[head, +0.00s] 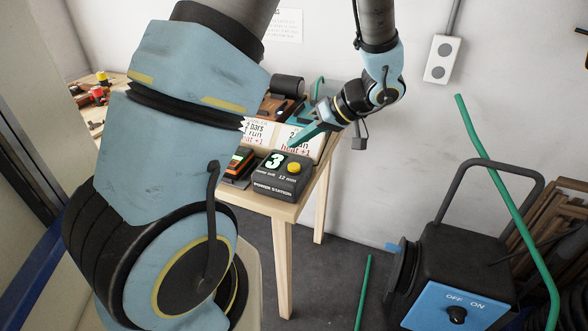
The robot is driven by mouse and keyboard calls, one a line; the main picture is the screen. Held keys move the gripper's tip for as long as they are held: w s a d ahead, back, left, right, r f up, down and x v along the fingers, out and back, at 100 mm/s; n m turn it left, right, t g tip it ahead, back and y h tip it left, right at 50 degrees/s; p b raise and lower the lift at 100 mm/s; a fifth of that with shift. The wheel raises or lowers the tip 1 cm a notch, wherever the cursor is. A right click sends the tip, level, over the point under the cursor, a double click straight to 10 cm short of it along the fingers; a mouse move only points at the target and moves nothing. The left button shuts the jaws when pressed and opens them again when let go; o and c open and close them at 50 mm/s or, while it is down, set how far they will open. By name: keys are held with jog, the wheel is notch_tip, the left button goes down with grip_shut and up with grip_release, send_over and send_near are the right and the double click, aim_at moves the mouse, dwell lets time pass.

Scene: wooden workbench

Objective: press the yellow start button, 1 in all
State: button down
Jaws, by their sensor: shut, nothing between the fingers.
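The yellow button (294,167) sits on the sloped top of a dark box labelled "POWER STATION" (271,189). A white panel with the digit 3 (274,161) is to the left of the button. The box stands near the front right corner of the wooden workbench (262,207). My gripper (294,146) comes in from the upper right with its teal fingers shut and nothing between them. The fingertips appear just above and behind the button; I cannot tell whether they touch the box.
A device with an orange-red frame (240,160) stands left of the box. White cards with printed text (259,132) stand behind. A black machine with a blue OFF/ON panel (458,306) is on the floor at right. A green pole (510,210) leans beside it.

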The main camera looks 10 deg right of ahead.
aim_at(298, 167)
notch_tip(298, 167, down, 4)
jog(key=b, duration=0.3)
dwell(1.9)
jog(key=shift+f+b, duration=0.4)
jog(key=shift+b, duration=0.3)
jog(key=shift+f+b, duration=0.3)
jog(key=shift+b, duration=0.15)
dwell(0.4)
jog(key=shift+r, duration=0.1)
dwell(0.4)
jog(key=shift+r, duration=0.7)
jog(key=shift+r+p, duration=0.1)
jog(key=shift+p, duration=0.2)
